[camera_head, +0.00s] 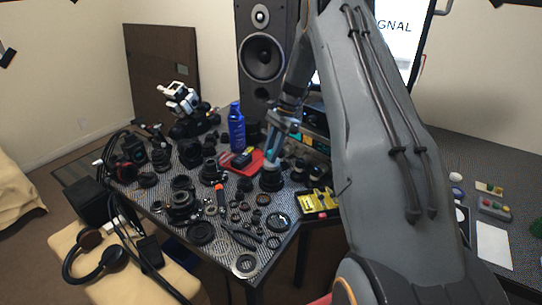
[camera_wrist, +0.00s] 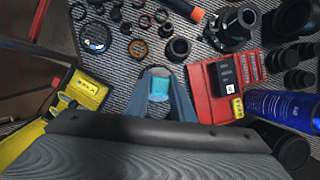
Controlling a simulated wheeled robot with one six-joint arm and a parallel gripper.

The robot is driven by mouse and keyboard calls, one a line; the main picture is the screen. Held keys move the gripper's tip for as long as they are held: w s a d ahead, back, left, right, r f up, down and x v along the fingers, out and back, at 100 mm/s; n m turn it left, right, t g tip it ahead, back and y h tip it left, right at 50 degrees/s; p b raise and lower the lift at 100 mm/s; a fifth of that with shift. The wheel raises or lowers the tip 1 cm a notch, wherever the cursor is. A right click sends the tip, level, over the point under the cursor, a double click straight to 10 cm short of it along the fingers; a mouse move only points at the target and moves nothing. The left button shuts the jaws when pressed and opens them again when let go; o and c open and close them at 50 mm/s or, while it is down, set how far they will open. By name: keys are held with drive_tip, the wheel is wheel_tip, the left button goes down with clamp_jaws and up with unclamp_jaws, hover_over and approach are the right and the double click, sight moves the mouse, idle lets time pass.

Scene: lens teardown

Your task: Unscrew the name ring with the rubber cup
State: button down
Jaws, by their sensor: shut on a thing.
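My gripper (camera_head: 271,163) points down over the workbench in the head view. In the wrist view its blue fingers (camera_wrist: 161,90) are shut on a small teal piece, which I take to be the rubber cup (camera_wrist: 160,84). A black lens (camera_head: 271,183) stands upright directly under the gripper in the head view. The cup's lower end is hidden, so I cannot tell if it touches the lens. The name ring cannot be made out.
A red tray (camera_wrist: 205,95) with a dark box lies beside the gripper. A blue bottle (camera_head: 237,128) stands behind it, and a yellow case (camera_head: 319,201) lies to the right. Several lenses and loose rings crowd the grey mat. A large speaker (camera_head: 263,55) stands at the back.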

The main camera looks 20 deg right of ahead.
drive_tip(key=n, duration=0.1)
drive_tip(key=n+g+b, duration=0.1)
drive_tip(key=n, duration=0.2)
drive_tip(key=shift+f+g+h+b, duration=0.25)
drive_tip(key=shift+g+h+b, duration=0.05)
drive_tip(key=shift+b, duration=0.05)
drive_tip(key=shift+r+p, duration=0.65)
drive_tip(key=shift+r, duration=1.05)
drive_tip(key=shift+r, duration=0.15)
drive_tip(key=shift+r+p, duration=0.6)
drive_tip(key=shift+r, duration=0.75)
